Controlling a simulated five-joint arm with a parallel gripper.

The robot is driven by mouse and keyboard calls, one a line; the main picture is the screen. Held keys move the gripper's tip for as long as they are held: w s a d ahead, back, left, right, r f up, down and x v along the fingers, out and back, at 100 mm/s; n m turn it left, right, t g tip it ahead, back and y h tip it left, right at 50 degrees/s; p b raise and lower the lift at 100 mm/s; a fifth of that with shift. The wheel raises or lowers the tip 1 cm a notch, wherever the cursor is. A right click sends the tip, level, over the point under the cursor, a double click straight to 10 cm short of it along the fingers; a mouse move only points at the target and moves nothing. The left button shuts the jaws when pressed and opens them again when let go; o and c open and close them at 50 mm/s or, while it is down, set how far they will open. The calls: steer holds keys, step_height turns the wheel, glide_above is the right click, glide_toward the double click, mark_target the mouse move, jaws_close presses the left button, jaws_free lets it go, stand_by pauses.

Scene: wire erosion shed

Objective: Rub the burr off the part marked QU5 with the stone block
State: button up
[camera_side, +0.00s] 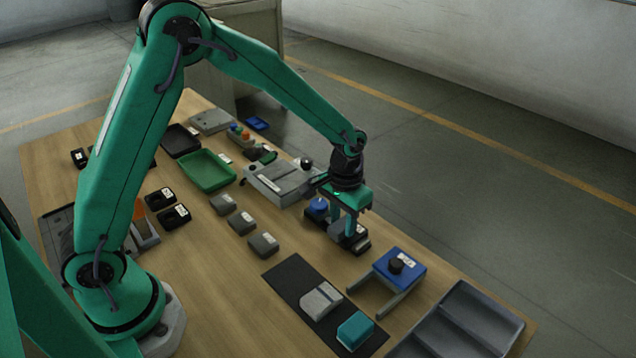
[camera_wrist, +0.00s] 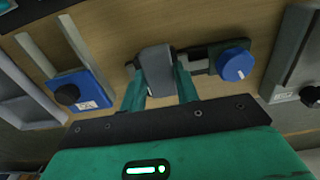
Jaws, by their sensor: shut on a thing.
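My gripper (camera_side: 343,222) is shut on a grey block-shaped part (camera_wrist: 155,66), which shows between the fingers in the wrist view. My gripper (camera_wrist: 160,90) is low over a black clamp-like fixture (camera_wrist: 201,60) with a blue knob (camera_wrist: 235,64). The knob (camera_side: 318,206) also shows in the side view. I cannot tell whether the part rests in the fixture. On a black mat (camera_side: 290,279) lie a light grey block (camera_side: 320,300) with a label and a teal block (camera_side: 356,330). Three grey labelled parts (camera_side: 222,204) (camera_side: 241,222) (camera_side: 263,244) stand in a row. Their markings are too small to read.
A blue-topped device (camera_side: 400,268) with a black knob and two grey rails stands right of the fixture. A grey divided tray (camera_side: 462,325) is at the front right. A grey box-like unit (camera_side: 283,183) stands behind left, beside a green tray (camera_side: 206,170). Bare wood lies around the mat.

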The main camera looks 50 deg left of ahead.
steer(key=shift+s+f, duration=0.2)
steer(key=shift+s, duration=1.55)
steer(key=shift+w, duration=2.1)
steer(key=shift+d, duration=0.4)
steer(key=shift+s+d, duration=0.15)
steer(key=shift+s, duration=1.85)
steer(key=shift+w, duration=1.9)
steer(key=shift+s, duration=1.9)
steer(key=shift+w, duration=1.95)
steer(key=shift+a, duration=0.6)
steer(key=shift+s, duration=2.05)
steer(key=shift+w, duration=2.2)
steer(key=shift+s+r, duration=0.1)
steer(key=shift+r, duration=4)
